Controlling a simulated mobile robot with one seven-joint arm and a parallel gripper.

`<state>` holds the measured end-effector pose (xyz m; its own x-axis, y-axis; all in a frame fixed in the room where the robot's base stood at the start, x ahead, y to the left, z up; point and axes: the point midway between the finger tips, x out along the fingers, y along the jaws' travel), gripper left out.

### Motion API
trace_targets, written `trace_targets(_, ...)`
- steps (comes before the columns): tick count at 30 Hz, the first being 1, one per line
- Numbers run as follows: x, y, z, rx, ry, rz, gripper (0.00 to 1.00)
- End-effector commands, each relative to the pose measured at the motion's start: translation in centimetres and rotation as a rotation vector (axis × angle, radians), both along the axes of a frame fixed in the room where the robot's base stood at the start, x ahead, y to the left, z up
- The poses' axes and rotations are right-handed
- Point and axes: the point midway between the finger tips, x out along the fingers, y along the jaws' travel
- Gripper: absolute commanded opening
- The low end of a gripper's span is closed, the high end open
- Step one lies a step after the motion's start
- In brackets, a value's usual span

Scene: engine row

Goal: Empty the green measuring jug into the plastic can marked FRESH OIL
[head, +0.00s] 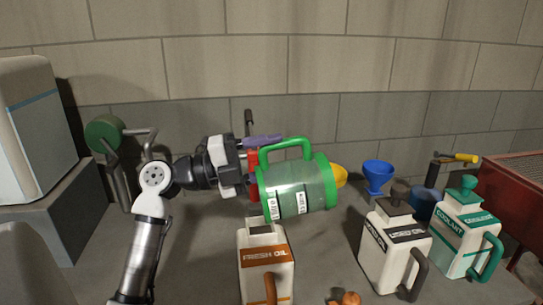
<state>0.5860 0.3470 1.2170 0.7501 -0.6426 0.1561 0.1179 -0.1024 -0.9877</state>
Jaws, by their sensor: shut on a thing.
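The green measuring jug (300,188) has a clear body with green ends and a green handle on top. It lies tipped on its side in the air. My gripper (253,168), with red fingers, is shut on the jug at its left end. The white plastic can marked FRESH OIL (265,258), with an orange label and handle, stands upright below the jug, its open neck just under the jug's left end. No stream of liquid shows, and I cannot tell what is in the jug.
A white can with a black label (393,245) and a teal COOLANT can (465,235) stand at right. A blue funnel (378,176) is behind them. A red box (515,195) is at far right. A small orange-brown thing (343,298) lies at the front edge.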

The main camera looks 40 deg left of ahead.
Motion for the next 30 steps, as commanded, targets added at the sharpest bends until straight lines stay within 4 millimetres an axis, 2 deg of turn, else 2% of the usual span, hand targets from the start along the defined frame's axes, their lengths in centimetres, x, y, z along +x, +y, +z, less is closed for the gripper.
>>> trace_targets(30, -0.87, 0.72, 0.11, -0.051, -0.061, 0.000, 0.04)
